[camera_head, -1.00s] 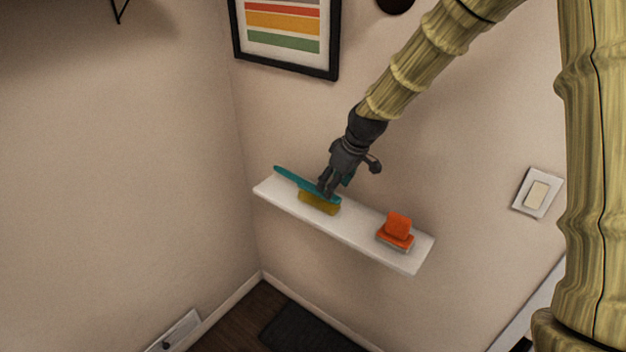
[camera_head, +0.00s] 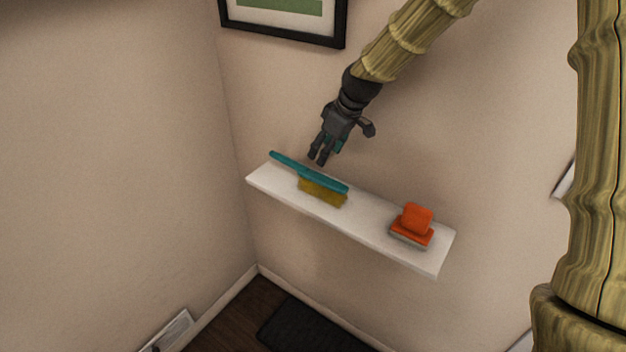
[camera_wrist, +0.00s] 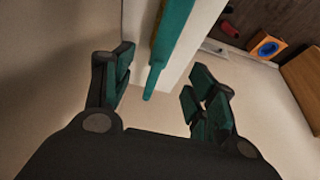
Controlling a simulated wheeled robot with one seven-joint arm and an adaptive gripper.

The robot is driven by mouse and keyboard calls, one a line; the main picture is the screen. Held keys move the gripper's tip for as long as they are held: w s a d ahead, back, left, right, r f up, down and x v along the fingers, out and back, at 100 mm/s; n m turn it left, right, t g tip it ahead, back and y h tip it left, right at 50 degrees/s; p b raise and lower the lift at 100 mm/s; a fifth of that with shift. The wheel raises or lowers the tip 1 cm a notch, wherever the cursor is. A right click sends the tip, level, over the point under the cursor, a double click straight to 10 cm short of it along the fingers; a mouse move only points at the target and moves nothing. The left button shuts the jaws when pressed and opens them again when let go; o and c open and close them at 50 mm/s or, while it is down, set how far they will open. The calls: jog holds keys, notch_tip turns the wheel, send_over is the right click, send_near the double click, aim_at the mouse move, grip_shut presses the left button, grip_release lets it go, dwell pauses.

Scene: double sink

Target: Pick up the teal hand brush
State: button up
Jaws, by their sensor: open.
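The teal hand brush (camera_head: 312,176) lies on a white wall shelf, its yellow bristles facing down and its handle pointing to the far left. My gripper (camera_head: 319,157) is above the brush and apart from it, with its fingers pointing down. In the wrist view the gripper (camera_wrist: 160,92) is open, and the end of the brush handle (camera_wrist: 158,68) shows between the two fingers, farther out. Nothing is held.
The white shelf (camera_head: 375,222) also carries an orange scrubber (camera_head: 415,222) toward its right end. The wall stands close behind the shelf. A framed picture (camera_head: 285,38) hangs above. A dark mat (camera_head: 305,325) lies on the floor below.

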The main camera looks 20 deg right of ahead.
aim_at(314, 174)
jog(key=shift+a+f, duration=0.15)
jog(key=shift+f, duration=0.25)
jog(key=p+x, duration=0.1)
jog(key=x, duration=0.2)
jog(key=shift+w+f+p, duration=0.2)
jog(key=shift+f+p, duration=0.1)
jog(key=shift+f, duration=0.05)
jog(key=shift+s+p+x, duration=0.15)
jog(key=shift+p+x, duration=0.4)
jog(key=shift+x, duration=0.25)
jog(key=shift+s+p+x, duration=0.1)
jog(key=shift+p+x, duration=0.4)
jog(key=shift+x, duration=0.35)
jog(key=shift+p+x, duration=0.5)
jog(key=shift+x, duration=1.05)
jog(key=shift+s, duration=0.1)
jog(key=shift+c, duration=0.5)
jog(key=c, duration=1.2)
jog(key=shift+o, duration=0.2)
jog(key=shift+r, duration=0.15)
